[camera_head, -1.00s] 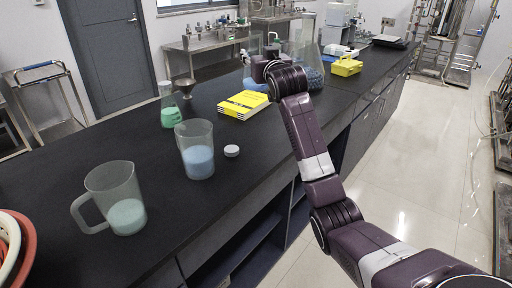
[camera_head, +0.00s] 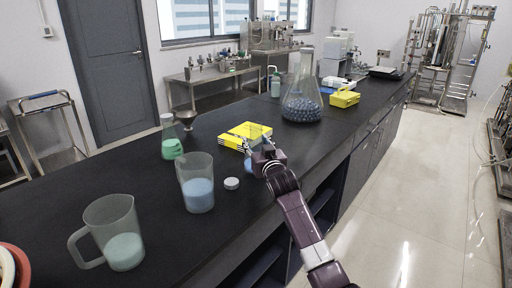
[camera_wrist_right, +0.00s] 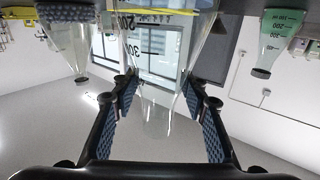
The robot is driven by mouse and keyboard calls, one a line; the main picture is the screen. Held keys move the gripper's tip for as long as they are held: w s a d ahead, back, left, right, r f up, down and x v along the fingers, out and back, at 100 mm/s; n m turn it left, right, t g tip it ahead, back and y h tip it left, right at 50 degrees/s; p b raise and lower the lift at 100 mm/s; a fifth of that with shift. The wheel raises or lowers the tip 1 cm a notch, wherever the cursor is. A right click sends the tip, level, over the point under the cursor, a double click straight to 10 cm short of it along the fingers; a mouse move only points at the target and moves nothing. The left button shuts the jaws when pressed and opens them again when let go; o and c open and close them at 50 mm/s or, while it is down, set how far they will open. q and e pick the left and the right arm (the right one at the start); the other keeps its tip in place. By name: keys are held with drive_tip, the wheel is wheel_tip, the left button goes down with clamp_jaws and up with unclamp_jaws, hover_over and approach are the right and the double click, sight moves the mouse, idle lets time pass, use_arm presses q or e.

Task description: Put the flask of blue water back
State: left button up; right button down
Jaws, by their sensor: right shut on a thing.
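The flask of blue water is clear glass and mostly hidden behind my right gripper in the head view, where its blue water (camera_head: 249,165) shows beside the yellow books. My right gripper (camera_head: 262,150) is above the bench near its front edge. In the right wrist view, the flask (camera_wrist_right: 155,75) stands between the fingers of my right gripper (camera_wrist_right: 160,105), which is shut on its neck. I cannot tell whether the flask's base touches the bench. My left gripper is not in view.
On the black bench (camera_head: 130,185) are yellow books (camera_head: 245,135), a white cap (camera_head: 231,183), a beaker of blue liquid (camera_head: 198,185), a jug (camera_head: 112,235), a green flask (camera_head: 171,140) and a large flask of dark blue balls (camera_head: 302,100). A yellow box (camera_head: 345,98) stands farther back.

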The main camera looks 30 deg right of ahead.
drive_tip(key=shift+f, duration=0.8)
drive_tip(key=shift+f, duration=0.15)
drive_tip(key=c, duration=1.2)
unclamp_jaws()
drive_tip(key=shift+o, duration=0.2)
drive_tip(key=v, duration=1.2)
drive_tip(key=shift+b, duration=0.3)
